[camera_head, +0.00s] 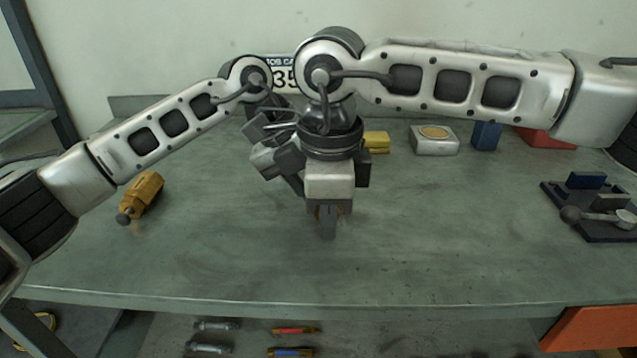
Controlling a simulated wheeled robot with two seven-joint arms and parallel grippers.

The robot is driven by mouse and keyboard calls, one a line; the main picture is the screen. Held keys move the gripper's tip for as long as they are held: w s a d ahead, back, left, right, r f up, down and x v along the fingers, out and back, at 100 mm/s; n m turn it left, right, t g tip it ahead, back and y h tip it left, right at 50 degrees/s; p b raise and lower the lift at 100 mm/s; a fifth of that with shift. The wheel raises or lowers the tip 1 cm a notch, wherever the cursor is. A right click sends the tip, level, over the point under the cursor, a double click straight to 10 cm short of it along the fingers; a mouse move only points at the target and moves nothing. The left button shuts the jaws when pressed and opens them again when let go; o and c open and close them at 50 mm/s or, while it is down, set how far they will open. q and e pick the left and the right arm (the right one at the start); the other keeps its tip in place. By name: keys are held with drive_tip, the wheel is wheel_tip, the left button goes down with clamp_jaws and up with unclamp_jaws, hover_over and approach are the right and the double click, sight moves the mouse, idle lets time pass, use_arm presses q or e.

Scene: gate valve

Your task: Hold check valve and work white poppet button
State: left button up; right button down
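My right gripper (328,228) points down over the middle of the bench, fingers low near the bench top. Small orange-brown bits show beside its fingers, on a thing mostly hidden by them; I cannot tell if it is the check valve or if it is held. My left gripper (282,165) is just left of and behind the right one, tilted, its tips partly hidden; its opening is unclear. A brass-orange valve-like body (143,194) with a dark round knob lies on the bench at left, apart from both grippers. No white poppet button can be made out.
At the back stand a yellow block (376,141), a white box with a yellow disc (434,141), a blue block (487,135) and a red item (545,138). A dark fixture (598,228) sits at right.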

sight(327, 264)
drive_tip(key=shift+f, duration=0.2)
idle(0.4)
drive_tip(key=shift+f, duration=1.7)
drive_tip(key=shift+w, duration=0.85)
drive_tip(key=shift+s+f, duration=0.2)
drive_tip(key=shift+s, duration=1.45)
drive_tip(key=shift+w+r, duration=0.15)
drive_tip(key=shift+r, duration=3.55)
